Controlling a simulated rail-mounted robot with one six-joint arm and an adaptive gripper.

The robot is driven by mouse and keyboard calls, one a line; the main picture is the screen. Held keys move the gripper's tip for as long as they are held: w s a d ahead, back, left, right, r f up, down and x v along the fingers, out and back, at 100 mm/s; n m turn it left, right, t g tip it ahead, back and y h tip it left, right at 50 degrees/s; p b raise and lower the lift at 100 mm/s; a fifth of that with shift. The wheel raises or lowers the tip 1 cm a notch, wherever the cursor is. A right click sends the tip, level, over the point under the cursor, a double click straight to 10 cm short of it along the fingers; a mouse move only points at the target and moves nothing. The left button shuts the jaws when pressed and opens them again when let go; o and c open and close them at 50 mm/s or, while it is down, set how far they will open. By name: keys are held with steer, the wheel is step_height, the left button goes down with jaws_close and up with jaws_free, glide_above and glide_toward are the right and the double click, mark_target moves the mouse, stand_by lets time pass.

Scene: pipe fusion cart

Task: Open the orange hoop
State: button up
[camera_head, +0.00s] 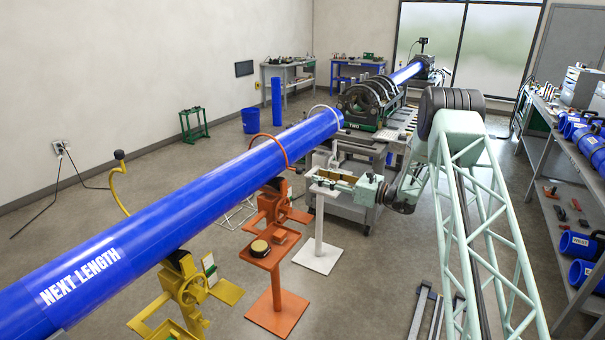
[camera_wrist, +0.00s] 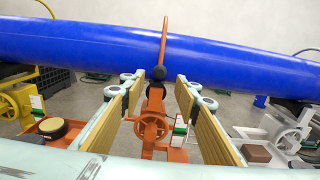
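The orange hoop (camera_head: 281,147) arches over the blue pipe (camera_head: 215,183) above the orange stand (camera_head: 273,208). In the wrist view the hoop (camera_wrist: 164,42) runs down the near face of the pipe (camera_wrist: 90,45) to a black knob (camera_wrist: 158,73) at its lower end. My gripper (camera_wrist: 158,84) is open, with its two tan-padded fingers left and right of the knob and hoop end. No contact shows, and I cannot tell the exact depth gap. In the head view my gripper (camera_head: 328,180) is just right of the orange stand. The hoop's far side is hidden behind the pipe.
A yellow stand (camera_head: 185,285) with its hoop (camera_head: 121,190) swung up off the pipe is at left. A white stand (camera_head: 320,245) with a white hoop (camera_head: 325,107) is at right. An orange handwheel (camera_wrist: 152,127) sits below the knob, between my fingers.

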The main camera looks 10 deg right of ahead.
mark_target(302, 171)
steer(key=shift+x, duration=4.55)
jaws_close()
